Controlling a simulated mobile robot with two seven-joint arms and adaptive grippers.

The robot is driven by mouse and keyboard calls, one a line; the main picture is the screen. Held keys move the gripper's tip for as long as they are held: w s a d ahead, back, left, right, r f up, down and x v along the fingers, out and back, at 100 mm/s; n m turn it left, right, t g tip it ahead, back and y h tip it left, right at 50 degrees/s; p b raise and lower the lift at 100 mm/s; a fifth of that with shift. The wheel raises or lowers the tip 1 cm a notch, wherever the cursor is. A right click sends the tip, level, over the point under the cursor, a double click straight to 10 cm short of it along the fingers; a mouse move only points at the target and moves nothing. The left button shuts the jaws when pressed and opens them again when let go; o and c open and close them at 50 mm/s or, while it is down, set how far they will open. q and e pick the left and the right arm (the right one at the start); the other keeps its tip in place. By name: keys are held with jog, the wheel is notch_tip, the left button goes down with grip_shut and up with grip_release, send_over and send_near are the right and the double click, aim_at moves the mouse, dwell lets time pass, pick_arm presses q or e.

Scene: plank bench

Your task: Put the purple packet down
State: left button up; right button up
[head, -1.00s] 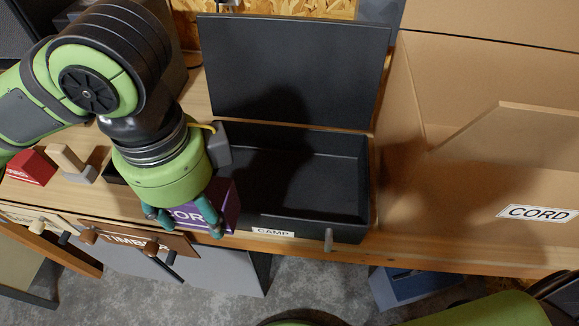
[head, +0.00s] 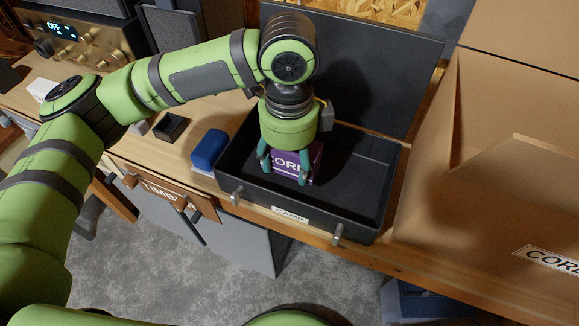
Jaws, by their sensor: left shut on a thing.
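The purple packet (head: 295,159), with white lettering "CORD", is in my left gripper (head: 285,176). The gripper's teal fingers are shut on it. It is over or inside the left part of the open black case (head: 347,211) labelled "CAMP"; I cannot tell whether it touches the case floor. The case lid stands up at the back. The large cardboard box (head: 490,190) labelled "CORD" stands open to the right of the case. My right gripper is not in view.
A blue block (head: 209,148) stands just left of the case. A small black tray (head: 171,127) lies further left. A wooden "TIMBER" sign (head: 165,190) hangs at the bench front. The right part of the case is empty.

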aim_at(288, 173)
pick_arm(q)
jog(key=shift+w+f, duration=0.15)
jog(key=shift+f, duration=0.45)
jog(key=shift+f+p, duration=0.35)
jog(key=shift+f, duration=1.15)
jog(key=shift+f, duration=0.15)
jog(key=o, duration=1.2)
notch_tip(288, 173, up, 12)
jog(key=shift+r+b, duration=0.2)
jog(key=shift+b, duration=0.55)
